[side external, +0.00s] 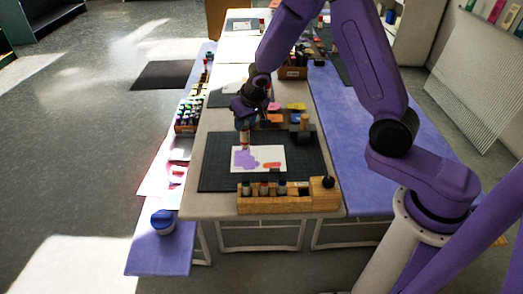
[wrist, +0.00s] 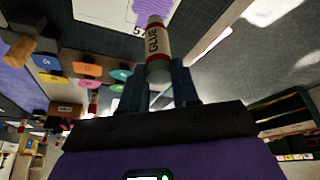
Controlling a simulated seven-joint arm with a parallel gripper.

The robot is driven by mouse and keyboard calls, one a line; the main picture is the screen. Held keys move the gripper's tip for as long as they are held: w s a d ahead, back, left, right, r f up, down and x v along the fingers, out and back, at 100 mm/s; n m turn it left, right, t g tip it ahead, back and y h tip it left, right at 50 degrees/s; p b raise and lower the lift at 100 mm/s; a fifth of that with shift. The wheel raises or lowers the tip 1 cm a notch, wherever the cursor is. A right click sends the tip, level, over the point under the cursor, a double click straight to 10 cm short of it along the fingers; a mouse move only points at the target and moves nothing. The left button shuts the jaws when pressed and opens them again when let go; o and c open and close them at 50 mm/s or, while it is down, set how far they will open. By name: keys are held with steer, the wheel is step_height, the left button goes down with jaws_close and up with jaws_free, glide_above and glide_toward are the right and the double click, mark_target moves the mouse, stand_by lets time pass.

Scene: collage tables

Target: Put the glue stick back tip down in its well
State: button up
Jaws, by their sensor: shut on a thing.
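The glue stick (wrist: 156,45) is a white tube with a red band and GLUE lettering. My gripper (wrist: 159,88) is shut on its near end. In the side external view my gripper (side external: 243,117) is over the dark mat, and the glue stick (side external: 245,139) hangs roughly upright below it, above the upper edge of the white picture sheet (side external: 272,158). I cannot tell which end is the tip. A wooden rack (side external: 290,205) stands at the front of the mat with several small bottles or sticks in it; its wells are too small to make out.
A black block with a wooden peg (side external: 303,124) stands right of the gripper. Coloured pads (side external: 296,106) lie behind it. A crate of bottles (side external: 187,115) is on the left bench, with a blue-lidded jar (side external: 163,222) nearer. The dark mat (side external: 218,175) is bare left of the sheet.

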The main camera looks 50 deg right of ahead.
steer(key=s+d+r+n+g+y, duration=0.15)
steer(key=s+n+g, duration=0.25)
steer(key=s+n, duration=0.85)
steer(key=s+r+n+g+y, duration=0.3)
steer(key=s+n, duration=0.7)
steer(key=n, duration=0.5)
steer(key=shift+w+f, duration=0.15)
steer(key=shift+f, duration=1.2)
steer(key=shift+w+f, duration=0.1)
steer(key=shift+f, duration=1.25)
steer(key=shift+d+f, duration=0.1)
steer(key=shift+f, duration=2.35)
